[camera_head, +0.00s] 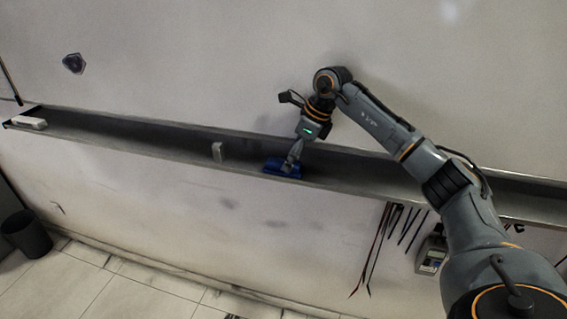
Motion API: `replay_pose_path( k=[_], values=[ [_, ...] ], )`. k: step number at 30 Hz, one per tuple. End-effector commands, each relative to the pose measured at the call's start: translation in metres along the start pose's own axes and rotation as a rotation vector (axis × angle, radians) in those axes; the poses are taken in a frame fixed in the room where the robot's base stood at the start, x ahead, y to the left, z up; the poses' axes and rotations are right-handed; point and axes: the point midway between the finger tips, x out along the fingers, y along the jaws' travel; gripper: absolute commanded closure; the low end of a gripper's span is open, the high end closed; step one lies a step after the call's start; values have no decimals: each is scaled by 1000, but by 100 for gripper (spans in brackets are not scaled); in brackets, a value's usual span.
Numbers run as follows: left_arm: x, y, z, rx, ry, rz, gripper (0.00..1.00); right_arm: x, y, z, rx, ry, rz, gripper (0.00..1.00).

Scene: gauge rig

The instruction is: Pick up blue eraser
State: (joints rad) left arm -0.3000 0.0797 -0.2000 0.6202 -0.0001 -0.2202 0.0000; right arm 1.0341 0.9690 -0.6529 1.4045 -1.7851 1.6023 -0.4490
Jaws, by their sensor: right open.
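The blue eraser (279,168) lies on the long grey shelf (345,178), near the middle of the head view. My right arm reaches in from the lower right and over the shelf. My right gripper (291,165) points down at the eraser and covers part of its top. It is open, with its fingertips right at the eraser; whether they touch it I cannot tell. My left gripper is not in view.
A small light block (218,152) stands on the shelf left of the eraser. A white object (29,122) lies at the shelf's left end. Dark cords (385,235) and a grey device (431,254) hang below the shelf. A black bin (26,235) stands on the floor.

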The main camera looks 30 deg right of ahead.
Motion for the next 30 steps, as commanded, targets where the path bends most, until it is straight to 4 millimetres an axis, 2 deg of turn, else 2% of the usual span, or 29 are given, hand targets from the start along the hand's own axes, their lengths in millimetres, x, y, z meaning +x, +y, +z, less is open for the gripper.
replay_pose_path(
  k=[4,11,18,20,30],
  values=[
    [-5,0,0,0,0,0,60,12,0,0,0,-1,1,38],
    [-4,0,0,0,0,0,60,14,0,0,0,-1,0,38],
    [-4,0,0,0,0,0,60,14,0,0,0,-1,0,87],
    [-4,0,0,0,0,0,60,14,0,0,0,-1,0,97],
    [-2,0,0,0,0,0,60,12,0,1,0,-2,-1,97]
  ],
)
